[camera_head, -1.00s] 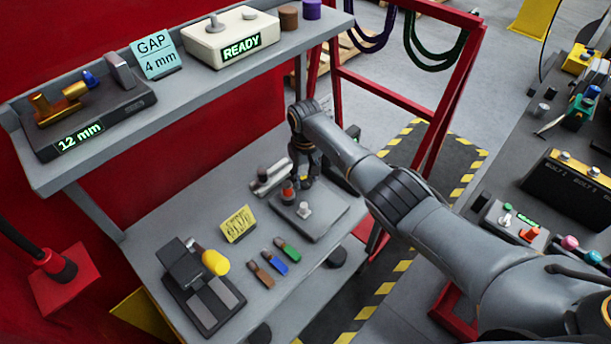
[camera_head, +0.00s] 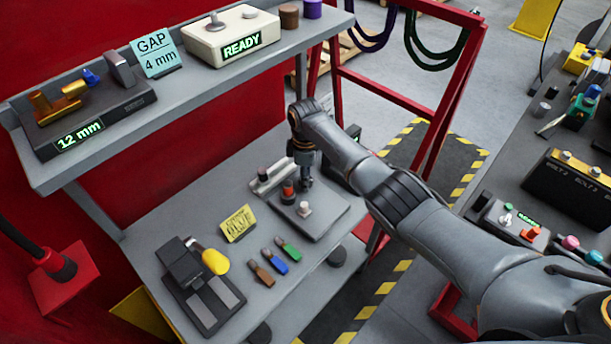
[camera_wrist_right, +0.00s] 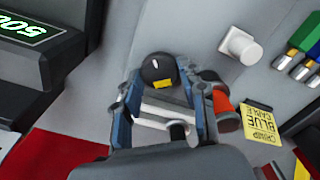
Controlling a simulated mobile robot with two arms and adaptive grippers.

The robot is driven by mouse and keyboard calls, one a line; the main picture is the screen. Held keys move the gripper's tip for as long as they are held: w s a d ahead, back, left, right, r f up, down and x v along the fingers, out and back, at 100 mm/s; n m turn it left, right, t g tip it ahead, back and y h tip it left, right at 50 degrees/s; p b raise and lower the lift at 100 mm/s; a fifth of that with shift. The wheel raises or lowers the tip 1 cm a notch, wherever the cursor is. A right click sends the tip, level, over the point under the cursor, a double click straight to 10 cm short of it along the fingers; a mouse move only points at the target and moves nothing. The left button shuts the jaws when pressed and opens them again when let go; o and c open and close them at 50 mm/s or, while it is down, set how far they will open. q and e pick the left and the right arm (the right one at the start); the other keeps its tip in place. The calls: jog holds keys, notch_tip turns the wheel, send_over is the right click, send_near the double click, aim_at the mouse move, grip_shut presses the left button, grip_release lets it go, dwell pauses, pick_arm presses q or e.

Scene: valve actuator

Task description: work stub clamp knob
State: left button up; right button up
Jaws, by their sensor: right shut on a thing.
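My right gripper (camera_head: 306,180) points down over the grey plate (camera_head: 325,222) on the lower shelf. In the right wrist view the gripper (camera_wrist_right: 160,78) has its two fingers on either side of a round black knob (camera_wrist_right: 156,68) with a yellow mark, and is shut on it. In the head view the gripper hides this knob. A red cylinder (camera_wrist_right: 221,101) stands close beside one finger; it also shows in the head view (camera_head: 288,190). A white knob (camera_wrist_right: 240,45) stands farther off on the plate. Silver bars (camera_wrist_right: 163,112) show between the fingers. My left gripper is not in view.
A yellow note (camera_head: 238,223) and several coloured-handled tools (camera_head: 274,261) lie left of and in front of the plate. A black device with a yellow knob (camera_head: 214,262) stands at the front left. The upper shelf (camera_head: 200,88) overhangs behind.

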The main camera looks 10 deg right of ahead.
jog(key=n, duration=0.4)
jog(key=shift+n, duration=0.3)
jog(key=n+b, duration=0.1)
jog(key=n, duration=0.3)
jog(key=shift+s, duration=0.1)
jog(key=shift+n, duration=0.3)
jog(key=o, duration=1.1)
jog(key=shift+o, duration=0.2)
jog(key=shift+r, duration=0.1)
notch_tip(320, 180, up, 12)
